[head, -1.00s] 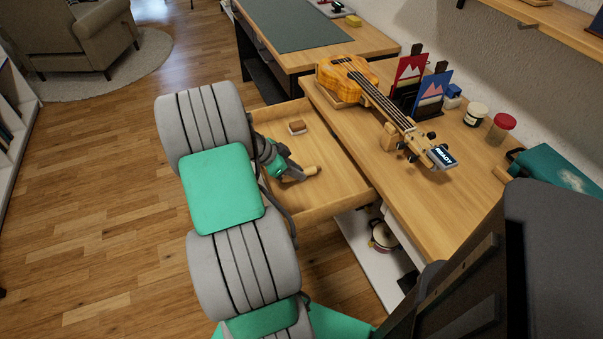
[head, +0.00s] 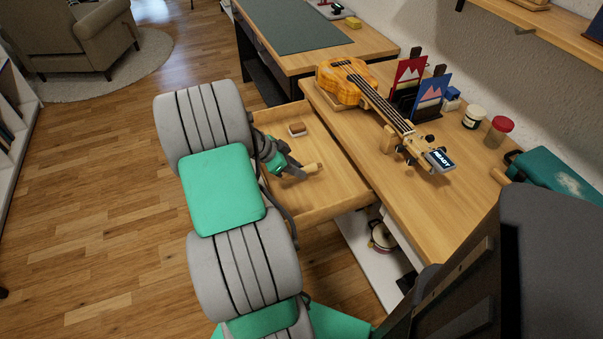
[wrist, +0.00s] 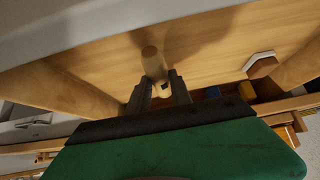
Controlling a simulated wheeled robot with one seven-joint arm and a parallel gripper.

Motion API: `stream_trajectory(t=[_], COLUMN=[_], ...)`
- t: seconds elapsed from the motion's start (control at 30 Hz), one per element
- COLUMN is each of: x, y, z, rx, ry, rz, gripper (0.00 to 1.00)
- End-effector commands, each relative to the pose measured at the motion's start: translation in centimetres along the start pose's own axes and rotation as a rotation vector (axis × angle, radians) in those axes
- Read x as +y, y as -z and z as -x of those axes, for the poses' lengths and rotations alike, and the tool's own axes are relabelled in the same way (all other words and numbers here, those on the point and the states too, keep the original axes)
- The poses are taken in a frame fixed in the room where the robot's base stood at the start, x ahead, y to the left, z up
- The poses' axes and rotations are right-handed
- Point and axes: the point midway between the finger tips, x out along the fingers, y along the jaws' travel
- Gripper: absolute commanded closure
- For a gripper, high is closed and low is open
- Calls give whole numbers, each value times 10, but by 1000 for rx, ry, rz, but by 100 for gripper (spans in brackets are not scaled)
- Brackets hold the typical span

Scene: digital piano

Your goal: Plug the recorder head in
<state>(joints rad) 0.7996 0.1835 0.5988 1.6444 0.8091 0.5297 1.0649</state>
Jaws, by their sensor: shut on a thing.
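The recorder head (head: 313,168) is a short pale wooden cylinder with a small dark opening, seen at the open drawer (head: 345,190). In the wrist view the recorder head (wrist: 152,66) stands between the two dark fingers of my gripper (wrist: 160,92), which is shut on it. In the head view my gripper (head: 298,171) is over the drawer floor, left of the head's free end. I cannot tell whether the head touches the floor. I cannot make out the rest of the recorder.
A small brown-topped block (head: 297,129) lies in the drawer's back left. The desk (head: 440,205) beside it holds a ukulele (head: 350,82) on a stand, red and blue cards (head: 431,92), jars (head: 498,130) and a green case (head: 555,175). Drawer walls surround my gripper.

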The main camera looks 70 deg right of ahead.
Motion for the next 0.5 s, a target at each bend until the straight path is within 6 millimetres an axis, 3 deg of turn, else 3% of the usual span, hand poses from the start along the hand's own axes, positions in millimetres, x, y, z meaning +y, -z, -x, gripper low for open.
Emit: stream_trajectory(t=[0.5], x=[0], y=[24], z=[30], rx=[1], ry=[0], rz=[-1], gripper=[100])
